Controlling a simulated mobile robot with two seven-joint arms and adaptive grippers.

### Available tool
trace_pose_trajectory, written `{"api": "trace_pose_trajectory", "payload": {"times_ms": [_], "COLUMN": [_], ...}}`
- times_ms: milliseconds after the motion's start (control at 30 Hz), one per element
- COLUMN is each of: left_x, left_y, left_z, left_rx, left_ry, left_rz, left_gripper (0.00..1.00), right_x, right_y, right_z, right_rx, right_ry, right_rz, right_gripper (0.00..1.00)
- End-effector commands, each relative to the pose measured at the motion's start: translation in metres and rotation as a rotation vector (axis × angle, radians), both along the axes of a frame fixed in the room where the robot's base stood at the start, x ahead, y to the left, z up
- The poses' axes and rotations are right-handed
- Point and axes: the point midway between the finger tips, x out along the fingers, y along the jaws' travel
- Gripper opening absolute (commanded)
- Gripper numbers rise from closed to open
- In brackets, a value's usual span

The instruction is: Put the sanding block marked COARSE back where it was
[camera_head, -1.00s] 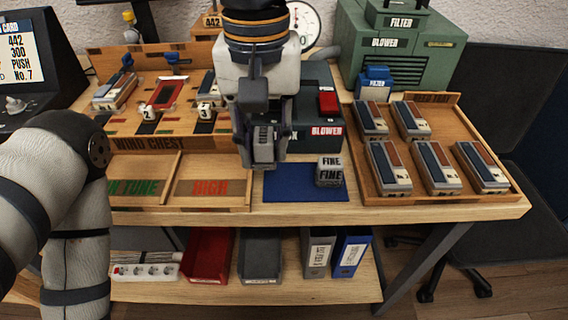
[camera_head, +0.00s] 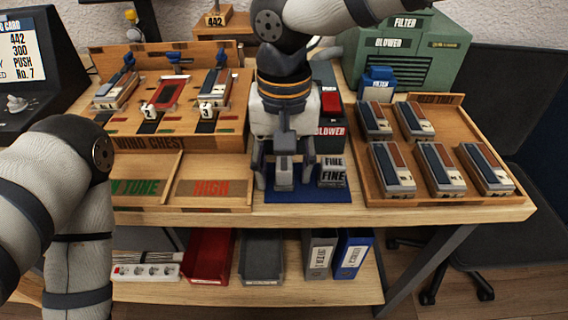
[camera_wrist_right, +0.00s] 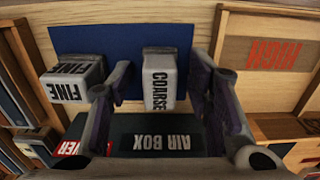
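The COARSE sanding block (camera_head: 284,170) is a small grey block standing on the left part of the blue mat (camera_head: 338,195). Its label is readable in the wrist view (camera_wrist_right: 160,80). My right gripper (camera_head: 284,184) is open around it, with a finger on each side and a visible gap to both sides in the wrist view (camera_wrist_right: 160,72). The FINE sanding block (camera_head: 332,172) stands to the right on the same mat, close to one finger. In the wrist view the FINE block (camera_wrist_right: 72,84) is on the left. My left gripper is out of view; only the left arm shows.
A wooden tray (camera_head: 440,199) with several blue-and-red-topped blocks is to the right.

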Motion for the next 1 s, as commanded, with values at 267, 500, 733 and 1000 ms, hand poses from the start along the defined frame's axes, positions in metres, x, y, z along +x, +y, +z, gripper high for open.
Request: {"api": "trace_pose_trajectory", "payload": {"times_ms": [267, 500, 733, 1000], "left_x": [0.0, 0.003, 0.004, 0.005], "left_y": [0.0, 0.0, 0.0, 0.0], "left_z": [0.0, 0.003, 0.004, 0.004], "left_rx": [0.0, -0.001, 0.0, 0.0], "left_ry": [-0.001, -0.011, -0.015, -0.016], "left_rz": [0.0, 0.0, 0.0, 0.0], "left_gripper": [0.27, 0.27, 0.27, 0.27], "right_x": [0.0, 0.001, 0.001, 0.0], "right_y": [0.0, 0.0, 0.0, 0.0], "right_z": [0.006, 0.067, 0.114, 0.124], "right_rx": [0.0, 0.005, 0.002, 0.0], "right_ry": [-0.002, -0.005, -0.001, 0.002], "right_rz": [-0.002, -0.003, -0.001, -0.001], "right_gripper": [0.46, 0.46, 0.46, 0.46]}}
